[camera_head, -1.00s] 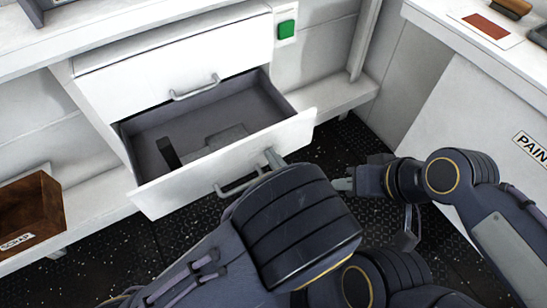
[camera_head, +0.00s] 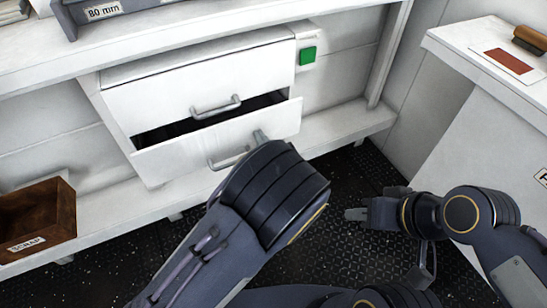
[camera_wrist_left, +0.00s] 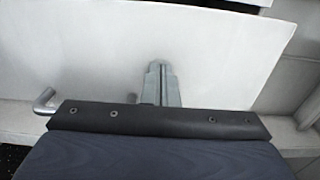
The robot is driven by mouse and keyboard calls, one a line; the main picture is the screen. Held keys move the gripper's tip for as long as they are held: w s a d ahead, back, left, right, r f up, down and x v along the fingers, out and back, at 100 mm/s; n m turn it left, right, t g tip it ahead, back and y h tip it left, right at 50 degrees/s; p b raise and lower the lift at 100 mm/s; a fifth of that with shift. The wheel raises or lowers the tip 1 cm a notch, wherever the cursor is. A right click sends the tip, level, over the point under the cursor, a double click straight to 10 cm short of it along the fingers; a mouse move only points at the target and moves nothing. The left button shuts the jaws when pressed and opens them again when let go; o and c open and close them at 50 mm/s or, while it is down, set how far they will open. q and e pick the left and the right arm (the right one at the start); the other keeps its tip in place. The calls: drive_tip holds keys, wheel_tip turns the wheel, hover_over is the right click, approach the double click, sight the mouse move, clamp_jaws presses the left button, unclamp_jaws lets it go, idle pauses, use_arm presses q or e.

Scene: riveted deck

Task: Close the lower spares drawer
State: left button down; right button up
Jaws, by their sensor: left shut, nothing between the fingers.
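The lower spares drawer (camera_head: 180,161) is white with a metal bar handle (camera_head: 228,160). It stands partly open, with a dark gap (camera_head: 170,127) showing above its front. My left gripper (camera_head: 260,136) is shut and empty, its fingertips at the right part of the drawer front, right of the handle. In the left wrist view the shut fingers (camera_wrist_left: 160,68) point at the white drawer front (camera_wrist_left: 215,50) and seem to touch it. My right gripper (camera_head: 352,214) is over the dark floor, away from the drawer; its finger gap is too small to tell.
The upper drawer (camera_head: 200,82) above is shut. A green button (camera_head: 308,55) is right of it. A brown scrap box (camera_head: 38,215) stands at the lower left. A white counter (camera_head: 490,60) is at right. The riveted floor (camera_head: 350,170) between is clear.

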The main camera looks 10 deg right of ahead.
sight(252, 124)
use_arm(q)
drive_tip(key=x, duration=0.5)
drive_tip(key=shift+w+a, duration=0.15)
drive_tip(key=shift+w, duration=0.1)
drive_tip(key=shift+w+r, duration=0.1)
drive_tip(key=shift+r, duration=0.05)
use_arm(e)
drive_tip(key=shift+s+f, duration=0.15)
drive_tip(key=shift+f, duration=0.05)
use_arm(q)
drive_tip(key=shift+w+a+r, duration=0.1)
